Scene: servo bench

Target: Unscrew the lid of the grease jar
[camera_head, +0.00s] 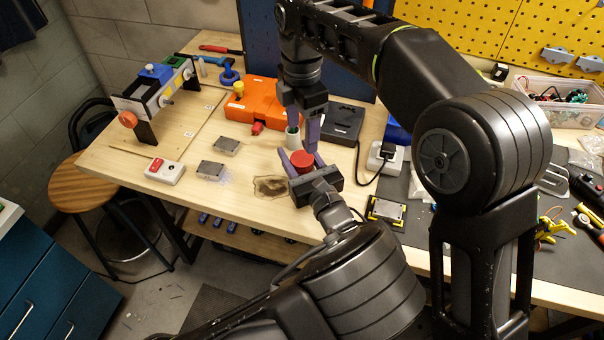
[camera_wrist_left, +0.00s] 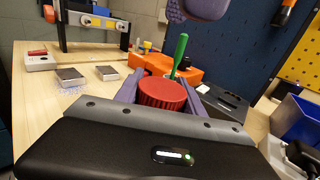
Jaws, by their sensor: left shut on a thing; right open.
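In the left wrist view the red lid (camera_wrist_left: 162,92) fills the space between the fingers. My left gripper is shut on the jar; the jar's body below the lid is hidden. My right gripper (camera_head: 312,130) points down from above, just behind and above the lid, and is open. Its purple fingertips also show at the top of the left wrist view (camera_wrist_left: 204,8), apart from the lid.
A pale cup (camera_head: 292,138) with a green-handled tool (camera_wrist_left: 180,52) stands just behind the jar. An orange case (camera_head: 262,104) and a dark box (camera_head: 343,122) stand farther back. Two grey blocks (camera_head: 211,170) and a red-button box (camera_head: 165,171) lie left. A white plug adapter (camera_head: 384,158) is right.

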